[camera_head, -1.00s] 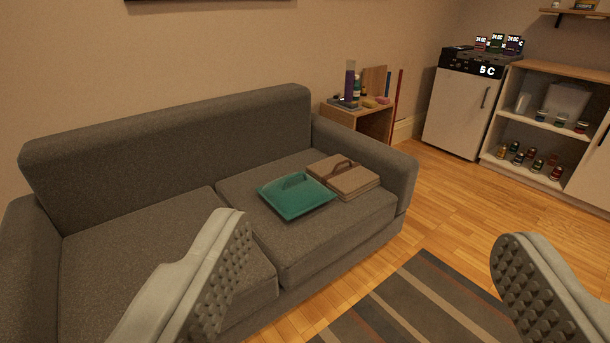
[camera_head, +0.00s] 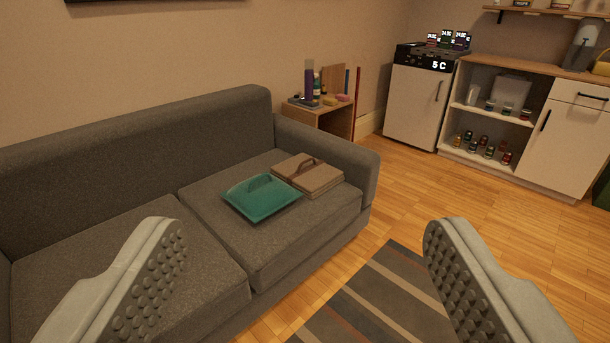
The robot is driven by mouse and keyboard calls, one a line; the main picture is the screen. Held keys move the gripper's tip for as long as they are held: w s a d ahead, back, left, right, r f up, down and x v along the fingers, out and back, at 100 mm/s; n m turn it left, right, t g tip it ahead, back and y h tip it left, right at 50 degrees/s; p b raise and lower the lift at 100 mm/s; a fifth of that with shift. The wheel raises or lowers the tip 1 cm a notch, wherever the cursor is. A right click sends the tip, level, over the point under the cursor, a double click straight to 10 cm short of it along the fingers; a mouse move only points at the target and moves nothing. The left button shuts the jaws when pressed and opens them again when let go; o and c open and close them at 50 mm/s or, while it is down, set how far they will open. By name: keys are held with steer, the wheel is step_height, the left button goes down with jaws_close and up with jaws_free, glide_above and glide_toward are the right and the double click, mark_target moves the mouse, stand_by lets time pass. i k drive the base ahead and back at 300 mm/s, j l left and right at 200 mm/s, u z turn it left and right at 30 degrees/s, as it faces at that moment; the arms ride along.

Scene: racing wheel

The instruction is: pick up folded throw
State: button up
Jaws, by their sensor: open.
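The folded throw (camera_head: 312,178) is a flat brown-beige bundle with a dark brown strap handle on top. It lies on the right seat cushion of the grey sofa, against the right armrest. A teal tray-like item (camera_head: 262,198) with a raised handle lies just left of it, touching or nearly touching it. My gripper (camera_head: 300,245) is open and empty, its two grey studded fingers wide apart in the foreground. It is well short of the sofa seat, and the throw shows between and beyond the fingers.
The grey sofa (camera_head: 90,240) fills the left side, with its right armrest (camera_head: 335,152) beside the throw. A small wooden side table (camera_head: 340,122) with bottles stands behind that armrest. A striped rug (camera_head: 385,295) lies in front. A white fridge (camera_head: 415,105) and open shelves stand at the back right.

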mark_target(311, 177)
steer(key=i+l, duration=0.2)
steer(key=i, duration=0.3)
steer(key=i+l, duration=0.2)
steer(key=i, duration=0.3)
steer(key=i+l, duration=0.2)
steer(key=i, duration=0.25)
steer(key=i+l, duration=0.2)
steer(key=i, duration=0.3)
steer(key=i+l+z, duration=0.1)
steer(key=i, duration=0.4)
steer(key=i+l, duration=0.25)
steer(key=i, duration=0.25)
